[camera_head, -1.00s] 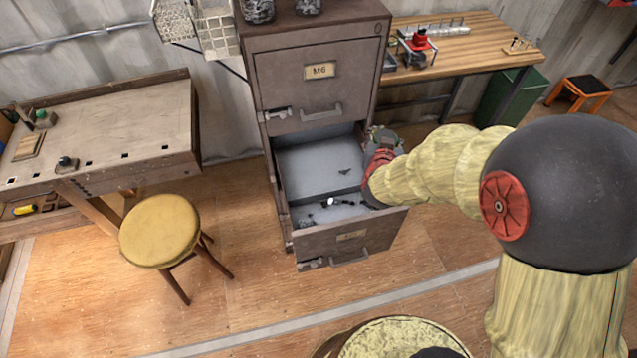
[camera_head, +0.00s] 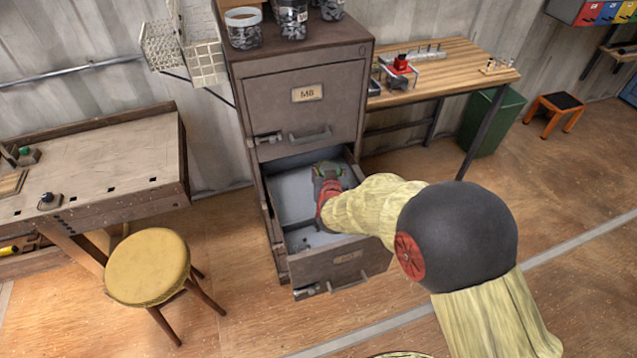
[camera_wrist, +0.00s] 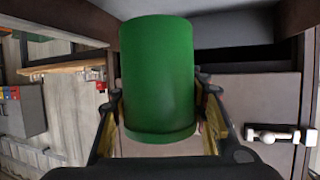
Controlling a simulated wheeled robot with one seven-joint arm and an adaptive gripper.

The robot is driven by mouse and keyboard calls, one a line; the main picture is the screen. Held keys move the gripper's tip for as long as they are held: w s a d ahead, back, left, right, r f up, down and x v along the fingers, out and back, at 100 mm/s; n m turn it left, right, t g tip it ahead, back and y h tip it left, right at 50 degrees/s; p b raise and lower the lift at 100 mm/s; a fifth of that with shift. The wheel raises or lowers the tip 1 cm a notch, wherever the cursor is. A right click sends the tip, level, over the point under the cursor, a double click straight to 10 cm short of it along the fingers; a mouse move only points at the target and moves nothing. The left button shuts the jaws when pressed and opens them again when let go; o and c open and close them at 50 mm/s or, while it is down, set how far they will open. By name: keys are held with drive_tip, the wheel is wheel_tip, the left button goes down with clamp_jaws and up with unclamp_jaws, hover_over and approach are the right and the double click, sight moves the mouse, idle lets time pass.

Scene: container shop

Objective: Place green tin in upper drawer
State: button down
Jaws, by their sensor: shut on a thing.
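The green tin (camera_wrist: 158,78) fills the middle of the wrist view, between the two fingers of my gripper (camera_wrist: 160,100), which is shut on it. In the head view my gripper (camera_head: 328,172) is over the back right part of the open lower drawer (camera_head: 345,262) of a brown metal cabinet. The tin is mostly hidden there by my arm. I cannot tell how high it is above the drawer floor. The upper drawer (camera_head: 305,112), with a label and a handle, is closed above the open one. Small dark bits lie in the open drawer.
Jars (camera_head: 243,28) stand on the cabinet top. A workbench (camera_head: 100,150) and yellow stool (camera_head: 148,268) are on the left. A wooden table (camera_head: 450,65), green bin (camera_head: 487,120) and orange stool (camera_head: 553,115) are on the right. Floor in front of the drawer is clear.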

drive_tip(key=w+a+f, duration=0.1)
drive_tip(key=a+f+b, duration=0.1)
drive_tip(key=f, duration=0.1)
drive_tip(key=w+a+f, duration=0.1)
drive_tip(key=f, duration=0.1)
drive_tip(key=shift+w+f, duration=0.15)
drive_tip(key=shift+w, duration=0.2)
drive_tip(key=shift+d+f+b, duration=0.1)
drive_tip(key=shift+f+b, duration=0.65)
drive_tip(key=shift+f, duration=0.65)
drive_tip(key=shift+f, duration=0.2)
drive_tip(key=c, duration=1)
unclamp_jaws()
